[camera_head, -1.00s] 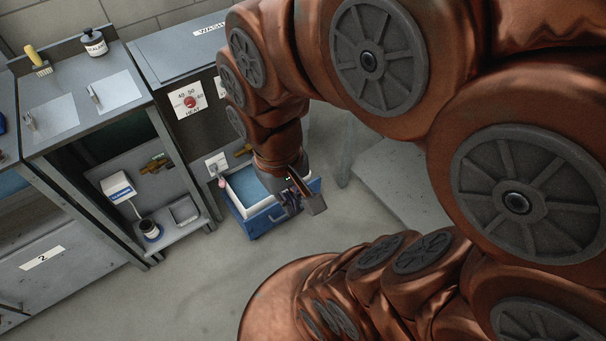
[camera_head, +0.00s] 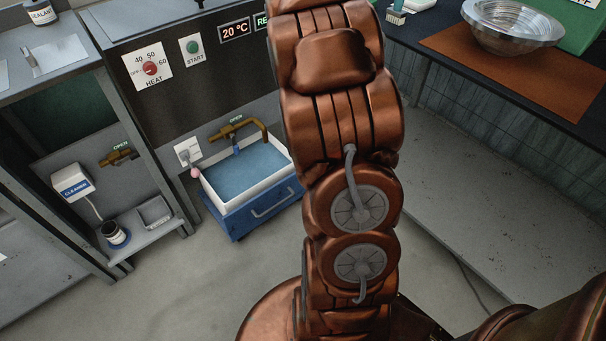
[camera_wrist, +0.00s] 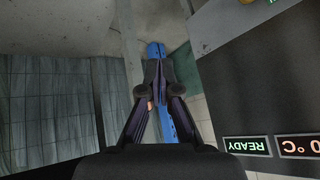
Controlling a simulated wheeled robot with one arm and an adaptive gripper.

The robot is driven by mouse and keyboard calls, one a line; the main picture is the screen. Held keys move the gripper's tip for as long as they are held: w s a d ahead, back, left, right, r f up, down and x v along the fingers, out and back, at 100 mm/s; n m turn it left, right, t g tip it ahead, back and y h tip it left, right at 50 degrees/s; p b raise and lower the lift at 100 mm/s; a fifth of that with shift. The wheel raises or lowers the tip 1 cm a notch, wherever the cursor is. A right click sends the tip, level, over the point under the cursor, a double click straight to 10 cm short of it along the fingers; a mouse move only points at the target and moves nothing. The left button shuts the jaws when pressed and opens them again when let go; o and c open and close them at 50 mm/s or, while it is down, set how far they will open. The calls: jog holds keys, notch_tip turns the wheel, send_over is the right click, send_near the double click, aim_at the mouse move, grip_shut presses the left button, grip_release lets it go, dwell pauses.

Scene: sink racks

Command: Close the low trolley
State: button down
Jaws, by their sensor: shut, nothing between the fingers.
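The low trolley (camera_head: 265,207) is a blue box on the floor with a pale handle on its front. It carries a white-rimmed basin (camera_head: 213,198) of blue water. It juts out in front of the dark washing unit (camera_head: 190,97), below a brass tap (camera_head: 240,130). My arm stands just right of it in the head view and hides my gripper there. In the wrist view my gripper (camera_wrist: 155,68) is shut and empty. A blue strip (camera_wrist: 155,49) shows behind its fingers; I cannot tell whether it belongs to the trolley or whether they touch.
A grey bench with a cleaner box (camera_head: 72,184) and a dark jar (camera_head: 114,233) is at left. A dark counter with a metal bowl (camera_head: 513,27) is at right, above a grey raised slab (camera_head: 490,200). Open floor (camera_head: 210,285) lies before the trolley.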

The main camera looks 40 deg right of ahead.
jog(key=w+d+f+m+t+y+b, duration=0.1)
jog(key=d+f+m+t+y+b, duration=0.15)
jog(key=f+b, duration=0.9)
jog(key=w+d+f+m+t+y+b, duration=0.1)
jog(key=d+f+m+t+y+b, duration=0.2)
jog(key=f, duration=1.8)
jog(key=shift+m+t+h, duration=0.55)
jog(key=shift+m+h, duration=0.1)
jog(key=b+x, duration=0.2)
jog(key=x, duration=0.2)
jog(key=b+x, duration=0.2)
jog(key=x, duration=0.3)
jog(key=shift+d+r, duration=0.2)
jog(key=shift+d, duration=0.05)
jog(key=shift+w+r+p, duration=0.15)
jog(key=shift+w+p, duration=0.05)
jog(key=shift+p, duration=0.25)
